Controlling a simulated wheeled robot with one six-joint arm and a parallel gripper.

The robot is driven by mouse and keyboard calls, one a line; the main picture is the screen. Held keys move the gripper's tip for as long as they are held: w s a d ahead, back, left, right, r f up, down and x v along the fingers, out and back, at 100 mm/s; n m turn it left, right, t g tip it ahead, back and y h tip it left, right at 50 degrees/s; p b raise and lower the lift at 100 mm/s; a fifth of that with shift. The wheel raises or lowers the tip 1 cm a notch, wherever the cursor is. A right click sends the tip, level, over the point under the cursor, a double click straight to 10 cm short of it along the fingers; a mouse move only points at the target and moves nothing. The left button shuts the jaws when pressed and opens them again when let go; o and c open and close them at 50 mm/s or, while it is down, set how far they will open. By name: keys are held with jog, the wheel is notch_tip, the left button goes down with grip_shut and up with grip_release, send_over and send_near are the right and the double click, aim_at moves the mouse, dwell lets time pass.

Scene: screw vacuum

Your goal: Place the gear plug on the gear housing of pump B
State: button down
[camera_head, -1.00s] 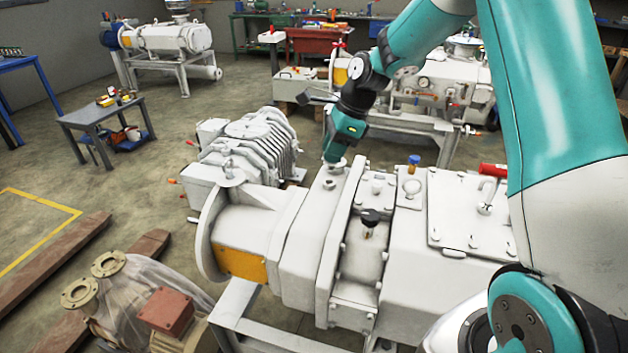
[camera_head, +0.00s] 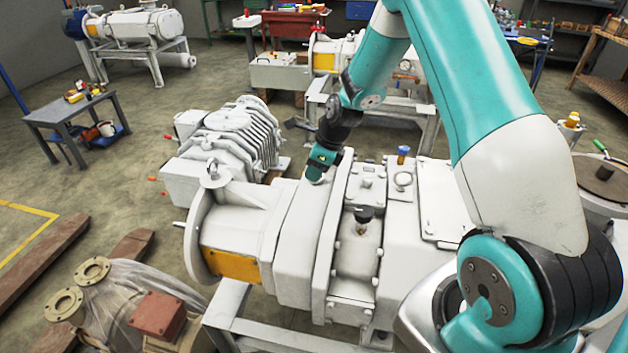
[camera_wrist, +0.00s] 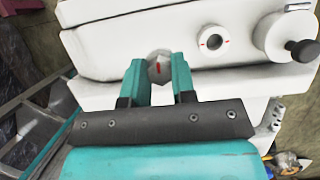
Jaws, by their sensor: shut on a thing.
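My gripper (camera_head: 316,174) is over the top of the large white near pump (camera_head: 252,220), close to its gear housing (camera_head: 308,215). The plug is hidden by the gripper in the head view. A round open port with red marks (camera_wrist: 213,40) shows on the white housing (camera_wrist: 110,40), right of the fingertips. I cannot tell whether the plug touches the housing.
A black knob (camera_head: 363,214) and a blue-capped fitting (camera_head: 402,155) stand up from the pump. A finned white unit (camera_head: 235,140) sits behind it.

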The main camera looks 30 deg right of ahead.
aim_at(314, 185)
jog(key=shift+f, duration=2.1)
jog(key=shift+f, duration=0.1)
jog(key=c, duration=0.9)
grip_release()
jog(key=shift+c, duration=0.2)
